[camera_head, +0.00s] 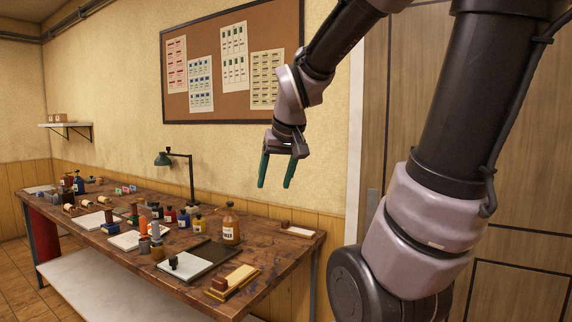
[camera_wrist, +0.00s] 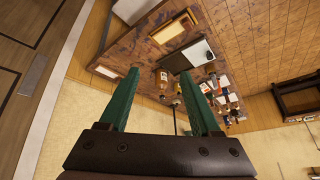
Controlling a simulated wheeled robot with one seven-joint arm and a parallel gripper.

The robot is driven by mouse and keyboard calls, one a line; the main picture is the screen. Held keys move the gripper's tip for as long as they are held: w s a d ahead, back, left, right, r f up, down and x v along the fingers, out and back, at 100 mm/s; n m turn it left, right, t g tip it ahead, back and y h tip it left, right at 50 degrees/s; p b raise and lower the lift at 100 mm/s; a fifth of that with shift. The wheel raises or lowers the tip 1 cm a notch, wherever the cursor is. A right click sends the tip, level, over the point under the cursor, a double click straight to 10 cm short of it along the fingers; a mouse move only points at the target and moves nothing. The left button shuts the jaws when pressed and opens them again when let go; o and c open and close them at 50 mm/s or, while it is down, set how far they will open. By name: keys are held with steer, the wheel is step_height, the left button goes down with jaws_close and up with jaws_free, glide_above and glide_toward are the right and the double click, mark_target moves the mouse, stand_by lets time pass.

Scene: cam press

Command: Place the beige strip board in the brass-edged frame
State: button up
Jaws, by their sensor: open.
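My gripper (camera_head: 275,186) is open and empty, raised above the back right of the workbench, its two green fingers pointing down. In the wrist view my gripper (camera_wrist: 160,74) also shows nothing between its fingers. A beige strip (camera_head: 242,276) lies near the bench's front right corner, with a yellow, brass-like edge (camera_head: 241,290) along it and a brown block by its end. I cannot tell whether it is the board, the frame or both together. The wrist view shows this pale strip (camera_wrist: 174,29) too. A second pale strip (camera_head: 299,232) lies at the back right corner.
The wooden bench (camera_head: 285,251) carries a brown bottle (camera_head: 231,225), a dark-edged tray (camera_head: 213,253) with a pale surface, and several small bottles and stamps further left. The bench is bare between the two strips.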

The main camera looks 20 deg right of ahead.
steer(key=s+r+m+t+y, duration=0.1)
steer(key=s+r+m, duration=0.1)
steer(key=s+r, duration=0.2)
steer(key=s, duration=0.3)
steer(key=shift+s+a+r+m+y, duration=0.15)
steer(key=shift+s+r+m+y, duration=0.15)
steer(key=shift+s+r+y, duration=0.1)
